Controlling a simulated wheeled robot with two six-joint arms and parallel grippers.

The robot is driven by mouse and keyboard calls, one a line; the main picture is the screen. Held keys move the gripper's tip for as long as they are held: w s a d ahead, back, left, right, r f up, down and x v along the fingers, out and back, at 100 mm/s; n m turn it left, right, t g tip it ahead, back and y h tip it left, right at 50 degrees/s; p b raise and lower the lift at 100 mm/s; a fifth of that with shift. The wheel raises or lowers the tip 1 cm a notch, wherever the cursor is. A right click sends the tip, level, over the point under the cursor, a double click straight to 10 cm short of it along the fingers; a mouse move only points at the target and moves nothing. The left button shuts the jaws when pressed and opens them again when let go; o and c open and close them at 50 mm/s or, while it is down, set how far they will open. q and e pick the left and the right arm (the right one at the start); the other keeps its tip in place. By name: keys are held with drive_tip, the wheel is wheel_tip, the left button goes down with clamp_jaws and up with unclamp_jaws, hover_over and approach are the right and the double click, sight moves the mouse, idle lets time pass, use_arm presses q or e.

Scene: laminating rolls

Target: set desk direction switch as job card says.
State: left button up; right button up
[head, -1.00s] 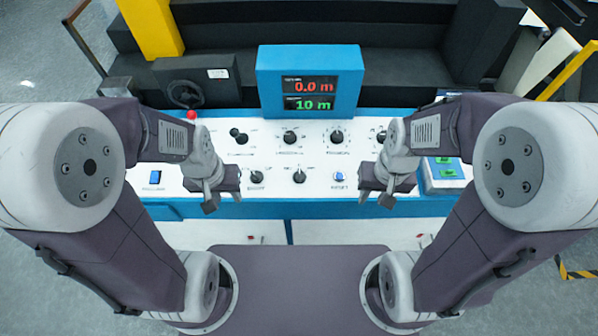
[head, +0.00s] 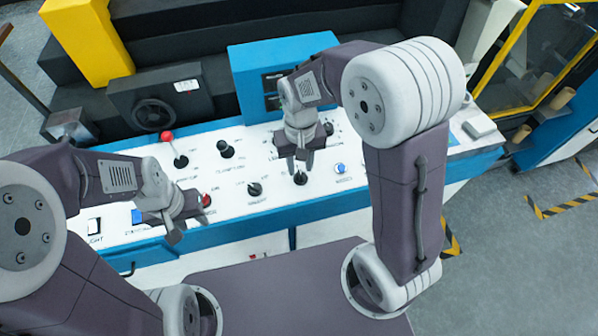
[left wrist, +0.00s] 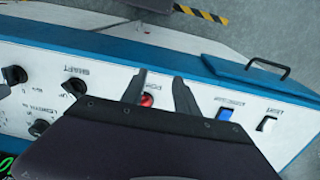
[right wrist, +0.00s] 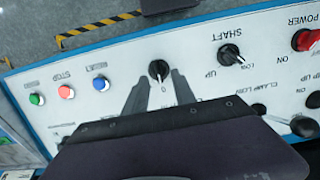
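A black rotary knob (head: 300,178) sits on the white desk panel, under my right gripper (head: 301,166). It also shows in the right wrist view (right wrist: 158,70), just beyond the gap between my open fingertips (right wrist: 158,82). A "0" shows by it; the rest of its label is covered, so I cannot confirm that it is the direction switch. My left gripper (head: 174,226) is open and empty near the red power knob (head: 207,200), which shows between its fingers in the left wrist view (left wrist: 147,99). No job card is readable in these views.
The shaft knob (right wrist: 229,53) is beside the middle knob. Blue (right wrist: 100,83), red (right wrist: 66,91) and green (right wrist: 37,99) buttons lie on its other side.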

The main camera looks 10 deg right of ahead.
sight(301, 175)
wheel_tip(301, 175, down, 3)
drive_tip(key=shift+r, duration=0.1)
drive_tip(key=shift+s+d+f, duration=0.1)
drive_tip(key=shift+d+f, duration=0.2)
drive_tip(key=shift+f, duration=0.1)
drive_tip(key=shift+a, duration=0.15)
drive_tip(key=c, duration=0.4)
clamp_jaws()
